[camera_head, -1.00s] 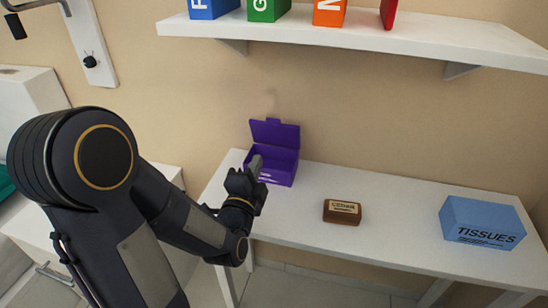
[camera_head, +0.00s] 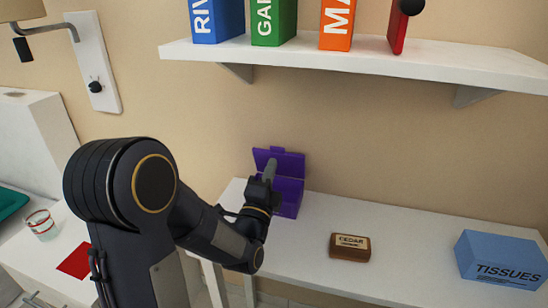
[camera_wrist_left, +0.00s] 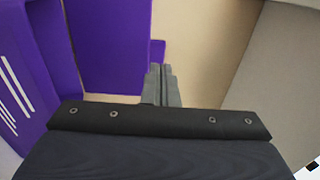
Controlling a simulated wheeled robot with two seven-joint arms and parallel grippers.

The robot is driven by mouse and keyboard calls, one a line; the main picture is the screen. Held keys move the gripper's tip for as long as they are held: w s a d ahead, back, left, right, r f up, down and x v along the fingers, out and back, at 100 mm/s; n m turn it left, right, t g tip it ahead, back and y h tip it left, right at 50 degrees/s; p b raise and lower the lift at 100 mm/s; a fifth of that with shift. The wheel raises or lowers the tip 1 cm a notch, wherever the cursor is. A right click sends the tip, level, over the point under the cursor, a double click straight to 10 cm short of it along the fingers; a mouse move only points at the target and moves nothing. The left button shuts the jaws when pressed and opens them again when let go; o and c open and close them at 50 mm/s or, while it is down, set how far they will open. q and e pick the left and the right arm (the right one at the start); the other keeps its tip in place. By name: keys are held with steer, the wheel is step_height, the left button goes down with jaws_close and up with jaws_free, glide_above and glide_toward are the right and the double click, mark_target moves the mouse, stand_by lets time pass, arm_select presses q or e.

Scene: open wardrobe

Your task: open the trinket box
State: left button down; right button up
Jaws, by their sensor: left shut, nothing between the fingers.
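The purple trinket box (camera_head: 289,197) stands on the white table near the wall, with its lid (camera_head: 290,163) raised at the back. My left gripper (camera_head: 270,170) is shut and empty, with its fingers pointing up in front of the box's left part, hiding some of it. In the left wrist view the shut fingers (camera_wrist_left: 162,85) are in the middle. Purple surfaces of the trinket box (camera_wrist_left: 110,45) fill the left there, one with white stripes. I cannot tell whether the fingers touch the box. My right gripper is not in view.
A brown cedar block (camera_head: 350,248) and a blue tissue box (camera_head: 500,260) stand on the white table (camera_head: 400,235) to the right. A shelf (camera_head: 380,63) with several upright coloured items hangs above. A glass (camera_head: 42,224) is at the far left.

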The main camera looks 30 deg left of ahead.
mark_target(277, 149)
arm_select(q)
steer(key=shift+x, duration=1.55)
steer(key=r+p, duration=0.1)
steer(key=p, duration=0.1)
steer(key=w+r+g+p, duration=0.1)
steer(key=p, duration=0.1)
steer(key=shift+w+a+h, duration=0.15)
steer(key=shift+w+h, duration=0.05)
steer(key=shift+h, duration=0.2)
steer(key=w+g+p, duration=0.1)
steer(key=w+p, duration=0.1)
steer(key=shift+a+g+p, duration=0.25)
steer(key=shift+g+p, duration=0.15)
steer(key=shift+w+a+f, duration=0.1)
steer(key=shift+w+f, duration=0.05)
steer(key=shift+w, duration=0.25)
